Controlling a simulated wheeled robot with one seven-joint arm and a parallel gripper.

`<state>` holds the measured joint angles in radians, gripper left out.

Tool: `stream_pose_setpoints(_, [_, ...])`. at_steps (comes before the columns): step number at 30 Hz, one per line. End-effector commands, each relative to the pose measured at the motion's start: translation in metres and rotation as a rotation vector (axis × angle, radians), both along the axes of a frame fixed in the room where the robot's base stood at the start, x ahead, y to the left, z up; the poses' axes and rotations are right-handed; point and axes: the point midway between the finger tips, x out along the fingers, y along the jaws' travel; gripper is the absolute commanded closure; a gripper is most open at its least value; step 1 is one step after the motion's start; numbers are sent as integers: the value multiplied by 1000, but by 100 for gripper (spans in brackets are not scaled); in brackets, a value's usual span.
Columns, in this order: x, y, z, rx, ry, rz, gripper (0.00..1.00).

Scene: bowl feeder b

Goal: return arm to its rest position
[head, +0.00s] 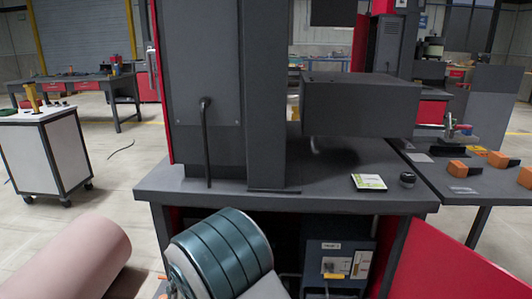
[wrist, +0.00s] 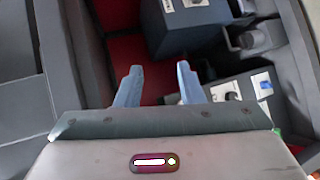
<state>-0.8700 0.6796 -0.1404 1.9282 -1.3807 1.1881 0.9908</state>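My gripper (wrist: 159,84) shows in the wrist view with its two blue-grey fingers apart and nothing between them. The fingers point toward the open space of a dark cabinet with a red interior (wrist: 112,55). In the head view the gripper itself cannot be made out. A banded dark teal cylinder (head: 222,250), which looks like part of my arm, stands in front of the open cabinet under the grey worktop (head: 300,203).
An open red door (head: 445,262) stands at the lower right. A blue-grey control box (head: 335,265) sits inside the cabinet; a dark box also shows in the wrist view (wrist: 190,28). A white cart (head: 45,155) stands left. Orange-and-black items (head: 458,168) lie on the right table. Floor on the left is open.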

Motion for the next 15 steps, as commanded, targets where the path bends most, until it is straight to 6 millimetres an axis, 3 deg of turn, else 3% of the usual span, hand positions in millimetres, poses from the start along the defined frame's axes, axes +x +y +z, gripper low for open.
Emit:
stream_pose_setpoints(1, [-5,-25,38,37,32,-68,65])
stream_pose_setpoints(6, [-37,-94,103,173,158,-261,65])
stream_pose_setpoints(12, [-87,-152,173,375,281,-432,65])
stream_pose_setpoints(15, [-114,-172,205,490,324,-494,65])
